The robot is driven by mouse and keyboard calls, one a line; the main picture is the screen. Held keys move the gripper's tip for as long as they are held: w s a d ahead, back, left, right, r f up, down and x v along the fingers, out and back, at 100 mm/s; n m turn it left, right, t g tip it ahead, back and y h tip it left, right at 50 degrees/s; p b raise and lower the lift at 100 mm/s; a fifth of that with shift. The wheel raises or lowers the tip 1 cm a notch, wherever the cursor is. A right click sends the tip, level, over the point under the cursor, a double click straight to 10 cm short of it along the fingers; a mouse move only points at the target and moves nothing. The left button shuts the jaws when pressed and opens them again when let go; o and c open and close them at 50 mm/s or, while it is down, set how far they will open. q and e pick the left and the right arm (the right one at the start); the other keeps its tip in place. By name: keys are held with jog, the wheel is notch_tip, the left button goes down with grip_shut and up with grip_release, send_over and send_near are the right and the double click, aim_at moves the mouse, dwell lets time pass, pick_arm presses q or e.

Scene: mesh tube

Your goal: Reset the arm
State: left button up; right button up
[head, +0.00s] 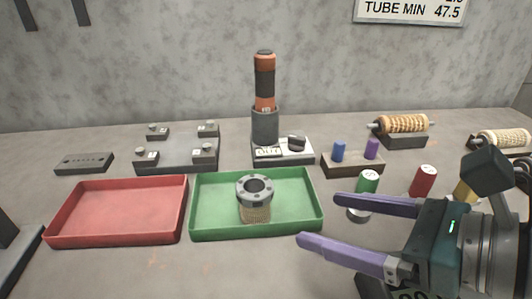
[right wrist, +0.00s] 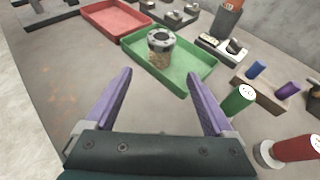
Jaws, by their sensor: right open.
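My right gripper (head: 318,220) is open and empty, its purple fingers pointing left over the table in the head view. It also shows in the right wrist view (right wrist: 158,85), with nothing between the fingers. A mesh tube with a grey flanged top (head: 254,197) stands upright in the green tray (head: 200,222). In the right wrist view the mesh tube (right wrist: 160,48) is beyond the fingertips, apart from them. My left gripper is not in view.
An empty red tray (head: 68,224) lies left of the green one. Green (head: 367,182) and red (head: 424,180) cylinders stand near my right gripper. Behind are a block with blue and purple pegs (head: 352,165), an orange-black tool in a holder (head: 264,90), a fixture plate (head: 178,158) and a mesh roll (head: 403,124).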

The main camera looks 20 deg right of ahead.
dwell(0.4)
jog(key=s+a+r+n+g+p, duration=0.2)
jog(key=s+a+n+g+p, duration=0.4)
jog(key=n, duration=1.2)
jog(key=s+d+r+n+g+h+p, duration=0.2)
jog(key=s+d+r+n+h+p, duration=0.35)
jog(key=n, duration=0.95)
notch_tip(320, 180, up, 36)
jog(key=s+p, duration=0.1)
jog(key=p, duration=3.4)
jog(key=shift+s+d+r, duration=0.15)
jog(key=shift+s+d, duration=0.1)
jog(key=shift+d, duration=0.1)
